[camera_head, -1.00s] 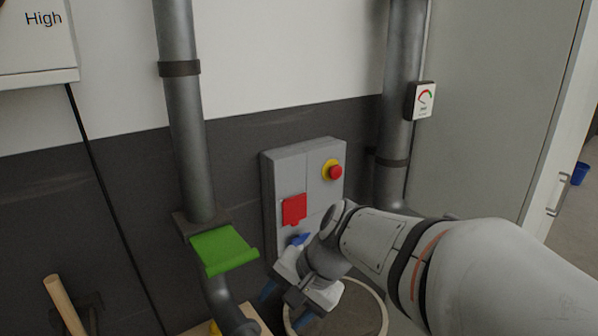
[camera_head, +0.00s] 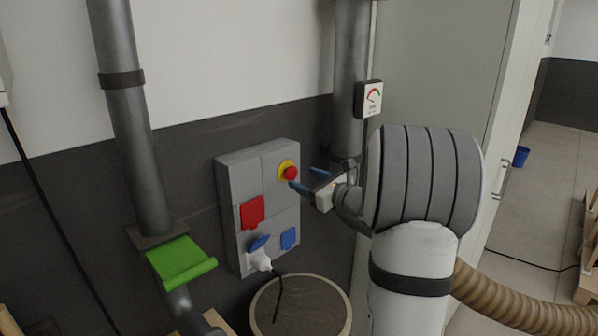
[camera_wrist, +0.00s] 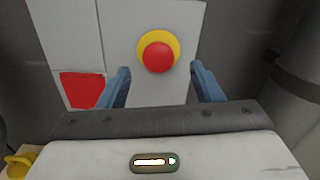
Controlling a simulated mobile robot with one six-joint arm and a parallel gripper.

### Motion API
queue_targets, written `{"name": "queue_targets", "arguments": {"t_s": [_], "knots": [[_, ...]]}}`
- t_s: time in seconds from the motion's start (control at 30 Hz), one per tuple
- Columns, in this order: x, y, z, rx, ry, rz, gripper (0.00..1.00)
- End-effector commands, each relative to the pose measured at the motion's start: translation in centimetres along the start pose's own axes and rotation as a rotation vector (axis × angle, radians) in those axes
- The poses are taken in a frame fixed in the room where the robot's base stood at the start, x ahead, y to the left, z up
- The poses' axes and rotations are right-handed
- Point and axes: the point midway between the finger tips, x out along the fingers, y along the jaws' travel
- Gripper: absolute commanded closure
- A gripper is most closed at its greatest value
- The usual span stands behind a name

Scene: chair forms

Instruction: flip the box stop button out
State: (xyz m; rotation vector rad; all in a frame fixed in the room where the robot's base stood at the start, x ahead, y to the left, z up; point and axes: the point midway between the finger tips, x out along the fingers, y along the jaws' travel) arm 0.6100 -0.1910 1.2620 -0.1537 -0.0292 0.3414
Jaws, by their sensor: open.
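The red stop button (camera_head: 291,172) sits on a yellow ring at the upper right of the grey wall box (camera_head: 230,180). My gripper (camera_head: 308,179) is just right of the button in the head view, its blue fingers pointing at the box. In the wrist view the button (camera_wrist: 158,57) faces the camera, above and between the open fingers (camera_wrist: 160,82). The jaws are empty, and I see no finger touching the button. Whether the button is pressed in or out I cannot tell.
The box also carries a red cover (camera_head: 252,212), a blue cover (camera_head: 288,238) and a white plug (camera_head: 261,261) with a dark cable. A gauge pipe (camera_head: 350,80) stands close right of the box. A round bin (camera_head: 262,308) stands below; a green lever (camera_head: 181,262) is at left.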

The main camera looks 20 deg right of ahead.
Motion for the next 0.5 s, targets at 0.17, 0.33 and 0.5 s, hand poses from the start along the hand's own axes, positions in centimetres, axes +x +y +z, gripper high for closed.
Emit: {"name": "queue_targets", "arguments": {"t_s": [0.17, 0.33, 0.5], "knots": [[3.0, 0.1, 0.2, 0.001, 0.002, 0.005, 0.41], [4.6, 0.1, 0.1, 0.0, 0.002, 0.004, 0.41], [5.0, 0.1, 0.0, -0.001, 0.002, 0.003, 0.41]]}}
